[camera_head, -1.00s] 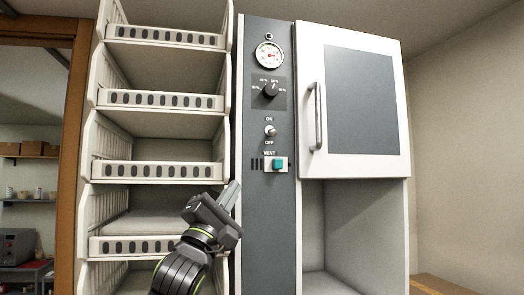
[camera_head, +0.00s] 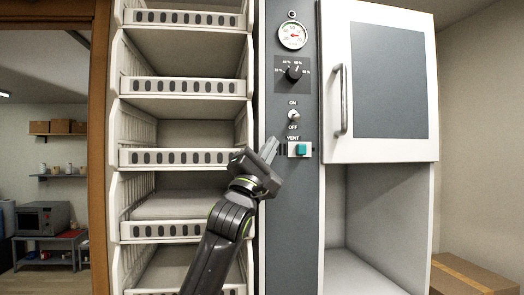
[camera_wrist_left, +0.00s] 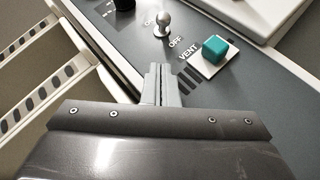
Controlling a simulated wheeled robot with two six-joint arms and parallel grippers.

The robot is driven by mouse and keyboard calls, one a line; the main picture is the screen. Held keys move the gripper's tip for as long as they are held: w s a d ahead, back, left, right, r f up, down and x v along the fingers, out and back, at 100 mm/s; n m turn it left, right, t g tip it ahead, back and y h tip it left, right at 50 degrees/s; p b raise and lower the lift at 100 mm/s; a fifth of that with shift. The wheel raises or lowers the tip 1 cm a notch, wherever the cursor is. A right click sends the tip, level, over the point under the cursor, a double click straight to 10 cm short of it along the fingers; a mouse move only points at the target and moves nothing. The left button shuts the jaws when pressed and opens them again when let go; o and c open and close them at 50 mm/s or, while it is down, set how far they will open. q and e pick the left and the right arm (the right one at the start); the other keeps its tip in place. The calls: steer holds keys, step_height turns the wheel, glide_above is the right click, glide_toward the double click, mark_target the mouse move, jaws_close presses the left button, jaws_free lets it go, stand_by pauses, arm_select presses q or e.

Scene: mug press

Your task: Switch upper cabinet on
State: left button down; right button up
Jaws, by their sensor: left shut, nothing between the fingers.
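The upper cabinet (camera_head: 385,85) is white with a grey door panel, and its door is shut. Left of it runs a grey control panel (camera_head: 289,200). On the panel, a small metal toggle switch (camera_head: 293,115) sits between the labels ON and OFF; it also shows in the left wrist view (camera_wrist_left: 163,24). My left gripper (camera_head: 270,148) is shut and empty, just below and left of the toggle, beside the VENT label. In the left wrist view its fingertips (camera_wrist_left: 162,70) point toward the toggle with a gap between. My right gripper does not show.
A teal VENT button (camera_head: 301,149) lies close to the right of my left fingertips. A black knob (camera_head: 293,72) and a gauge (camera_head: 292,35) are above the toggle. A white rack (camera_head: 185,85) of shelves stands on the left. The door has a vertical handle (camera_head: 342,100).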

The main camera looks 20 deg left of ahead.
mark_target(286, 131)
arm_select(q)
steer(key=r, duration=0.1)
steer(key=w+d+r+p, duration=0.1)
steer(key=w+r+p, duration=0.1)
steer(key=shift+d+r, duration=0.1)
steer(key=shift+d, duration=0.25)
steer(key=shift+w+d+r+p, duration=0.1)
steer(key=shift+d+r+p, duration=0.35)
steer(key=shift+d, duration=0.25)
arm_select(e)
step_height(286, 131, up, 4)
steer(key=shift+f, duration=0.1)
arm_select(q)
steer(key=shift+a+f, duration=0.1)
